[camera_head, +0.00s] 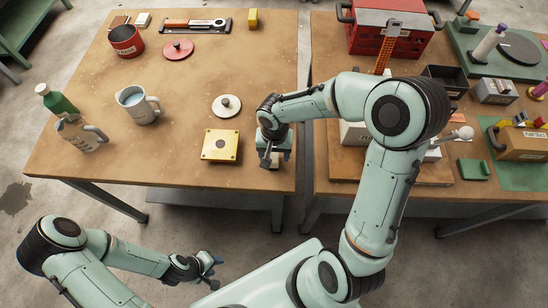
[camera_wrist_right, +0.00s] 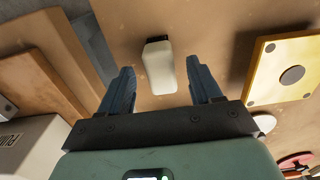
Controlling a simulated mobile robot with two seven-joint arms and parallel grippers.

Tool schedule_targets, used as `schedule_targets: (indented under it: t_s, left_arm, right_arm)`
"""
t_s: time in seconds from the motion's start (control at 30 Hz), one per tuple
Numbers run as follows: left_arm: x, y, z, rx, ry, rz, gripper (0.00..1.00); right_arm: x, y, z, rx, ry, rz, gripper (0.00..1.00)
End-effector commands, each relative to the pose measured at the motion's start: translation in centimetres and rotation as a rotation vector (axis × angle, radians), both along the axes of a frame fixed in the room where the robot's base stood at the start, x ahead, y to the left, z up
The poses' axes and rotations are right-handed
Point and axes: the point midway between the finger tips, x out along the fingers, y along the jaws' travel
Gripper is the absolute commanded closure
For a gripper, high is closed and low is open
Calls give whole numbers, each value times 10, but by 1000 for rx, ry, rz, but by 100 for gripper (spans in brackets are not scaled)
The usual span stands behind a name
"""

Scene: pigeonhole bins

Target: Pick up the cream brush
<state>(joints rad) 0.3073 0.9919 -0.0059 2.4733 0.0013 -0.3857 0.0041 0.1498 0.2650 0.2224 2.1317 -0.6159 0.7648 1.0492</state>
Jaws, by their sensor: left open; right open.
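The cream brush (camera_wrist_right: 158,68) shows in the right wrist view as a pale rounded block with a dark end, lying on the brown tabletop (camera_wrist_right: 135,20). It lies between and a little beyond the two fingers of my right gripper, with clear gaps on both sides. In the head view, my right gripper (camera_head: 270,160) is open and empty over the near right part of the left table, and its hand largely hides the brush. My left gripper (camera_head: 212,268) is open and empty, low in front of the table.
A yellow square plate (camera_head: 221,145) lies just left of my right gripper, with a white knobbed lid (camera_head: 227,106) behind it. Two jugs, a green bottle (camera_head: 57,101) and a red pot (camera_head: 125,41) stand further left. A gap separates the right, crowded table.

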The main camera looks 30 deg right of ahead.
Motion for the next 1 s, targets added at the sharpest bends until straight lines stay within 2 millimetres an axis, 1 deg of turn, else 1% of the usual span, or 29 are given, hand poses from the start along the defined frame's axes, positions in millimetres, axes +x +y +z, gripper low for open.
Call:
schedule_targets:
  t_s: [0.03, 0.13, 0.23, 0.4, 0.47, 0.5, 0.57, 0.6, 0.87, 1.0]
  left_arm:
    - [0, 0, 0, 0, 0, 0, 57]
    - [-1, 0, -1, 0, 0, 0, 57]
    - [-1, 0, -1, 0, 1, 0, 57]
    - [-1, 0, -1, 0, 1, 0, 57]
    - [-1, 0, -1, 0, 1, 0, 57]
    - [-1, 0, -1, 0, 1, 0, 57]
    - [-1, 0, -1, 0, 1, 0, 57]
    - [-1, 0, -1, 0, 1, 0, 57]
    - [-1, 0, -1, 0, 1, 0, 57]
    - [0, 0, 0, 0, 0, 0, 57]
  right_arm:
    - [0, 0, -8, 0, 1, 2, 36]
    - [1, 0, -17, -1, -1, 0, 36]
    - [1, 0, -20, 1, -3, 0, 36]
    - [1, 0, -19, 0, -4, 0, 36]
    - [1, 0, -19, 0, -4, 0, 56]
    - [1, 0, -19, 0, -4, 0, 69]
    - [1, 0, -19, 0, -4, 0, 88]
    - [1, 0, -19, 0, -4, 0, 93]
    - [1, 0, -18, 0, -4, 0, 93]
    - [2, 0, -12, -1, -5, -1, 93]
